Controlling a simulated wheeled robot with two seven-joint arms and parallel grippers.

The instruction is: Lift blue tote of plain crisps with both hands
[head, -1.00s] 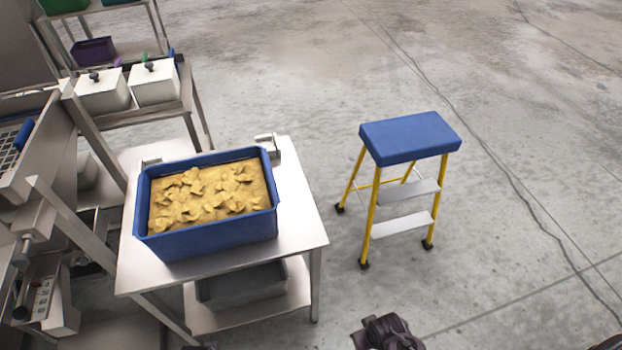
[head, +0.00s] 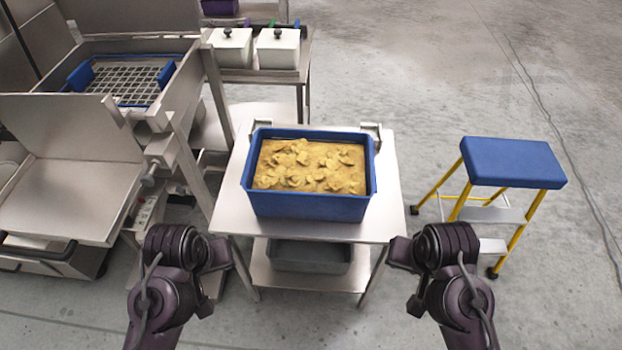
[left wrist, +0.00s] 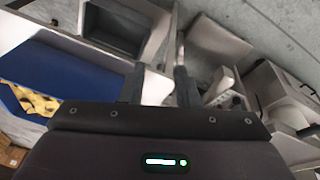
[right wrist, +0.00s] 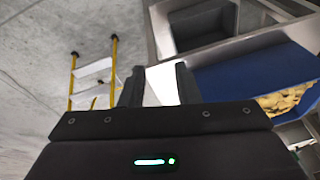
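The blue tote (head: 310,207) full of yellow crisps (head: 310,166) stands upright on a steel table (head: 228,212), its long side facing me. It also shows at the left of the left wrist view (left wrist: 70,75) and at the right of the right wrist view (right wrist: 245,75). My left gripper (left wrist: 160,80) is open and empty, with a gap between its fingers. My right gripper (right wrist: 159,82) is also open and empty. Both arms are on my side of the table, one on each side, apart from the tote. In the head view the fingertips cannot be made out.
A grey bin (head: 308,256) sits on the table's lower shelf. A blue-topped step stool (head: 512,163) stands to the right. Steel machinery (head: 75,190) fills the left. Two white lidded containers (head: 278,48) stand on a rack behind. Small metal brackets flank the tote's far corners.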

